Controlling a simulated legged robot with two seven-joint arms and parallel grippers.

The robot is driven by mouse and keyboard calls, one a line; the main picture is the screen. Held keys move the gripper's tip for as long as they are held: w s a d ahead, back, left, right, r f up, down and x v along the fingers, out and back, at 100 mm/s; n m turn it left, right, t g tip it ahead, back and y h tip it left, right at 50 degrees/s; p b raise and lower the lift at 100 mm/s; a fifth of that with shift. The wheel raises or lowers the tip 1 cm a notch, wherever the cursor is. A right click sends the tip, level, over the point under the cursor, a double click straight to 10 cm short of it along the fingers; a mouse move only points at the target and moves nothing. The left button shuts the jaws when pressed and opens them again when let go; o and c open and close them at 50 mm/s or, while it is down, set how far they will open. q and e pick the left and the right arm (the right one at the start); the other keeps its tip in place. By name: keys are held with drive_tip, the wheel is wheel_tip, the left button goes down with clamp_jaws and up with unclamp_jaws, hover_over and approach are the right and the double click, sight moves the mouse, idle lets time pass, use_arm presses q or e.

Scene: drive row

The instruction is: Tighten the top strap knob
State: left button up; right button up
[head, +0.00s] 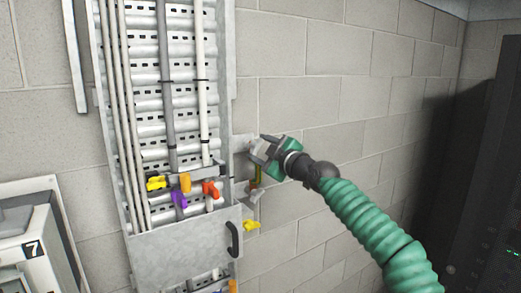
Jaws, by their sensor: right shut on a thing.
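My right gripper (260,147) reaches in from the lower right on its green sleeved arm. It is shut at the upper metal bracket on the right side of the cable ladder. The top strap knob is mostly hidden by the jaws; what I can see fits the jaws being closed on it. A green-yellow strap or cable (256,177) runs down just below the gripper. A lower yellow knob (251,225) stands out on the same side, clear of the gripper. My left gripper is not in view.
The cable ladder (147,75) carries grey and white cables. Yellow, purple, orange and red clips (210,189) sit left of the gripper. A metal cover (180,248) with a black handle (234,239) is below. A dark cabinet (480,180) stands at right; the block wall between is bare.

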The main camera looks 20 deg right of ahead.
drive_tip(key=shift+c, duration=1.4)
drive_tip(key=shift+f, duration=0.1)
drive_tip(key=m+b, duration=0.1)
drive_tip(key=m, duration=0.3)
drive_tip(key=shift+m, duration=0.3)
drive_tip(key=m, duration=0.5)
drive_tip(key=shift+b, duration=0.35)
drive_tip(key=m, duration=1)
drive_tip(key=shift+d, duration=0.1)
drive_tip(key=shift+m, duration=0.3)
